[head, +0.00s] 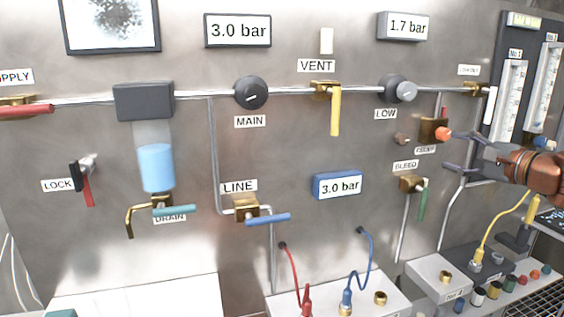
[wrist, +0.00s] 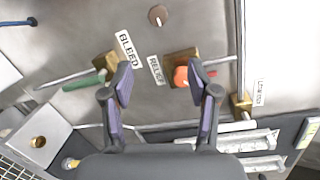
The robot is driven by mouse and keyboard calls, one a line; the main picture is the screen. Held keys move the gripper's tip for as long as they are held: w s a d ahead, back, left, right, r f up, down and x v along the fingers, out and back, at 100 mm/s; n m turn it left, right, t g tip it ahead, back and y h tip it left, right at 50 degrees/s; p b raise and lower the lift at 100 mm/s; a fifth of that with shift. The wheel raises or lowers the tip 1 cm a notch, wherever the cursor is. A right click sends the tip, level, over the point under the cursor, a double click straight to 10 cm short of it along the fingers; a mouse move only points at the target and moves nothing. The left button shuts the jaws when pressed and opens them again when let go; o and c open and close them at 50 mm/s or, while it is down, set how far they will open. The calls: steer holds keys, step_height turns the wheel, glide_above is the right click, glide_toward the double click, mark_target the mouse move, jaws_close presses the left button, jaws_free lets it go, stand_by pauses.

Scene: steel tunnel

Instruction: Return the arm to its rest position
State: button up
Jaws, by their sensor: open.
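My arm (head: 535,168) reaches in from the right edge of the head view. My gripper (head: 452,151) is in front of the steel panel, close to the orange relief knob (head: 443,134). In the wrist view my gripper (wrist: 160,84) has its two fingers spread apart with nothing between them. The orange knob (wrist: 181,77) shows beside the right finger, which partly covers it. I cannot tell whether the finger touches it. The bleed valve's green handle (wrist: 85,81) lies left of the left finger.
The panel carries the yellow vent handle (head: 335,112), low regulator knob (head: 405,91), bleed valve (head: 412,184) and pipes. Below the gripper are a grey box (head: 440,276), a yellow cable (head: 496,226) and a shelf of coloured knobs. A flowmeter board (head: 510,50) stands at upper right.

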steer(key=s+a+f+n+g+y+p, duration=0.1)
steer(key=s+a+f+n+g, duration=0.2)
steer(key=a, duration=0.7)
steer(key=s+a+f+n+g+y+p, duration=0.1)
steer(key=a+f+n+g+y, duration=0.2)
steer(key=a, duration=0.7)
steer(key=s+a+f+n+g+h+p, duration=0.25)
steer(key=s+a+f+n+g, duration=0.35)
steer(key=s+a, duration=0.35)
steer(key=s+d+f+n+g+h, duration=0.1)
steer(key=s+f+g+h, duration=0.1)
steer(key=s+f, duration=0.2)
steer(key=s+d+f+n+g+h+p, duration=0.1)
steer(key=s+d+f+n+g+h, duration=0.1)
steer(key=s, duration=0.9)
steer(key=s+d+f+n+g+h+p, duration=0.1)
steer(key=s+d+f+n+h, duration=0.1)
steer(key=s+f, duration=0.4)
steer(key=shift+s+d+f+g+h, duration=0.2)
steer(key=shift+s+f+g+h, duration=0.35)
steer(key=shift+s, duration=0.7)
steer(key=shift+r, duration=0.2)
